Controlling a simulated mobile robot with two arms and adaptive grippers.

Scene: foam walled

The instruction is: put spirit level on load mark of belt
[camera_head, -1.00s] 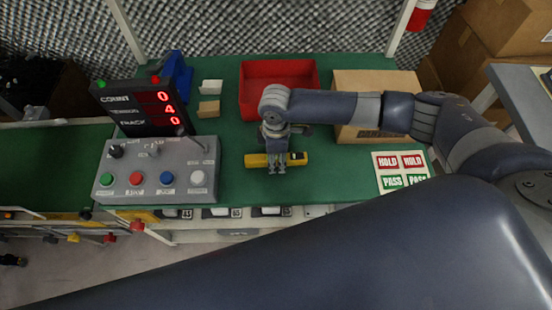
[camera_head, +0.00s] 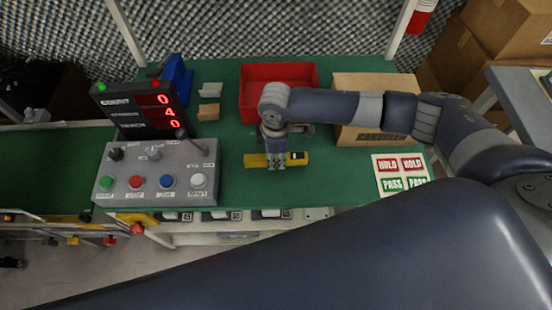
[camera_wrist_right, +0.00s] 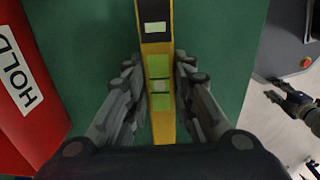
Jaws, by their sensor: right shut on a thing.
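The yellow spirit level (camera_head: 256,161) lies across the green bench top in the head view, in front of the red bin. My right gripper (camera_head: 276,163) points down over it and is shut on its middle. In the right wrist view the level (camera_wrist_right: 156,35) runs between the two fingers of the gripper (camera_wrist_right: 160,90), with its green vials showing. I cannot tell whether the level still touches the bench. The green belt (camera_head: 45,175) is at the far left of the head view; I cannot make out its load mark.
A grey control box (camera_head: 158,170) with coloured buttons and a count display (camera_head: 145,110) stand between the level and the belt. A red bin (camera_head: 278,72), a cardboard box (camera_head: 375,85) and a HOLD/PASS sheet (camera_head: 401,173) are on the bench.

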